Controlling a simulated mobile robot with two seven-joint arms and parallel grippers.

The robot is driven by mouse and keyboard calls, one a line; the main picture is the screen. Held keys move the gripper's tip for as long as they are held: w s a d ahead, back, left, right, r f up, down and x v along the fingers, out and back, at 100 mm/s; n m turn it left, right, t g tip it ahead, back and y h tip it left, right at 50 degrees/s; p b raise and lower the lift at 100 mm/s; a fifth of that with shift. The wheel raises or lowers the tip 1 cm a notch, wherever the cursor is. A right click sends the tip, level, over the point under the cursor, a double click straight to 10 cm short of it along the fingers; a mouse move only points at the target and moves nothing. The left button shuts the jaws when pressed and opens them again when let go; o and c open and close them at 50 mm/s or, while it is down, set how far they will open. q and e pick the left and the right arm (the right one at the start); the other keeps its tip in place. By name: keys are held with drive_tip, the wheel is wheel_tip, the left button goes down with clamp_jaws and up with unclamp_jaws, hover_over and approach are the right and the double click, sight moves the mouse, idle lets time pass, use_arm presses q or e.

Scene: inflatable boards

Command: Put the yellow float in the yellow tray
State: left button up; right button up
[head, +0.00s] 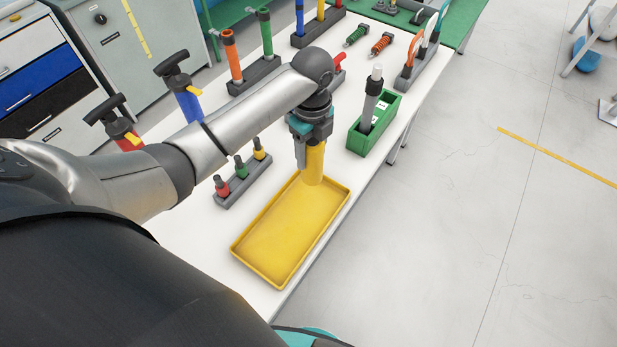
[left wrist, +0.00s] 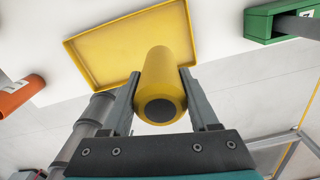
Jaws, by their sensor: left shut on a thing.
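The yellow float (head: 315,160) is a yellow cylinder held upright in my left gripper (head: 309,150). The gripper is shut on it, with a finger on each side. In the left wrist view the float (left wrist: 165,75) shows its dark round end between the fingers of the gripper (left wrist: 160,95). The yellow tray (head: 290,235) is a shallow rectangular tray on the white table. The float's lower end is over the tray's far end; I cannot tell whether it touches the tray floor. The tray (left wrist: 115,45) also shows behind the float in the left wrist view. My right gripper is not in view.
A green box (head: 368,140) with a grey cylinder stands right of the gripper. A small rack (head: 243,185) with red, green and yellow pieces is left of the tray. Other racks with orange and green cylinders (head: 232,55) stand farther back. The table's right edge is close to the tray.

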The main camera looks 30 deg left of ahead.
sight(311, 173)
use_arm(q)
wheel_tip(311, 173, down, 8)
drive_tip(key=shift+w+f+b, duration=0.1)
drive_tip(key=shift+b, duration=0.35)
wheel_tip(311, 173, down, 4)
drive_tip(key=shift+r+b, duration=0.15)
drive_tip(key=shift+b, duration=0.2)
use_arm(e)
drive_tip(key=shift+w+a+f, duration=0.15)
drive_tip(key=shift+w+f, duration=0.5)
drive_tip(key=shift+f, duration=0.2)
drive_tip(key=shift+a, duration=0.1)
use_arm(q)
drive_tip(key=o, duration=1.3)
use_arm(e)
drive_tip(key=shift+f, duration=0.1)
use_arm(q)
wheel_tip(311, 173, up, 12)
drive_tip(key=shift+r+p, duration=0.1)
drive_tip(key=shift+p, duration=0.85)
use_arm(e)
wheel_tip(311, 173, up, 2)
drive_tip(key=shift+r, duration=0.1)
